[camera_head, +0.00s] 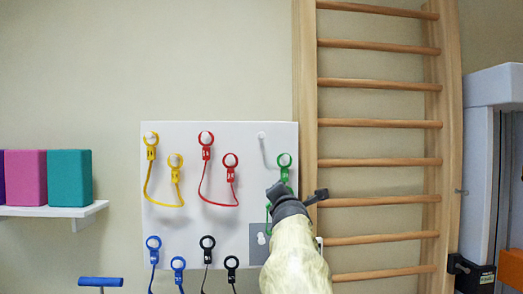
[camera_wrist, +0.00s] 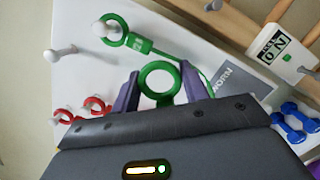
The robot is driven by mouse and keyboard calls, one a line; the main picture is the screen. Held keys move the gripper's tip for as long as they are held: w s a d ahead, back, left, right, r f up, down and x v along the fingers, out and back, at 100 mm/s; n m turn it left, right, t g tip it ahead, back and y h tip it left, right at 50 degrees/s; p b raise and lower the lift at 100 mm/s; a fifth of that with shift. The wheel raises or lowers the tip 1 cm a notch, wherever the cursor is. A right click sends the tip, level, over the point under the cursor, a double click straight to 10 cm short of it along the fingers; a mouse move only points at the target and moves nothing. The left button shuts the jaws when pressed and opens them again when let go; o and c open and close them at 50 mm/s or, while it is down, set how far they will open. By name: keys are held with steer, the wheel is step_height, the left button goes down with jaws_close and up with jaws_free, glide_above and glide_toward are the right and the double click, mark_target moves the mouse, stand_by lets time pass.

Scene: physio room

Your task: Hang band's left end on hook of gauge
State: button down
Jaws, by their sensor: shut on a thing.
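The green band has one end ring (camera_wrist: 110,24) on a white peg of the board, and this end also shows in the head view (camera_head: 284,160). Its other end ring (camera_wrist: 160,80) is between the fingers of my gripper (camera_wrist: 155,88), which is shut on it. In the head view my gripper (camera_head: 283,194) is in front of the board's right side and hides the held ring. A gauge (camera_wrist: 275,42) reading about 0.0 N is at the upper right of the wrist view, apart from the held ring. A pale stub shows by its lower edge; I cannot tell whether it is the hook.
The white board (camera_head: 222,230) also carries yellow, red, blue and black bands. One peg (camera_head: 262,136) beside the green band is bare. A grey panel marked WORN (camera_wrist: 228,82) lies behind my gripper. Wooden wall bars (camera_head: 380,124) stand right of the board. Blue dumbbells (camera_wrist: 290,122) are lower right.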

steer(key=shift+d+f+m, duration=0.2)
steer(key=shift+f+m, duration=0.2)
steer(key=shift+f, duration=0.15)
steer(key=d+f+m+b, duration=0.3)
steer(key=f+m+b, duration=0.2)
steer(key=f, duration=0.3)
steer(key=d+f+m+g+b, duration=0.1)
steer(key=d+f+m+b, duration=0.2)
steer(key=f+m, duration=0.3)
steer(key=shift+f+g+b, duration=0.3)
steer(key=shift+f+b, duration=0.55)
steer(key=shift+f, duration=0.75)
steer(key=d+f+m+y, duration=0.1)
steer(key=d+f+m, duration=0.2)
steer(key=f+m, duration=0.2)
steer(key=d+f+m, duration=0.3)
steer(key=f+m, duration=0.1)
steer(key=f, duration=0.8)
steer(key=shift+d+m+g+y+b, duration=0.15)
steer(key=shift+m+g+y+b, duration=0.25)
steer(key=shift+w, duration=0.1)
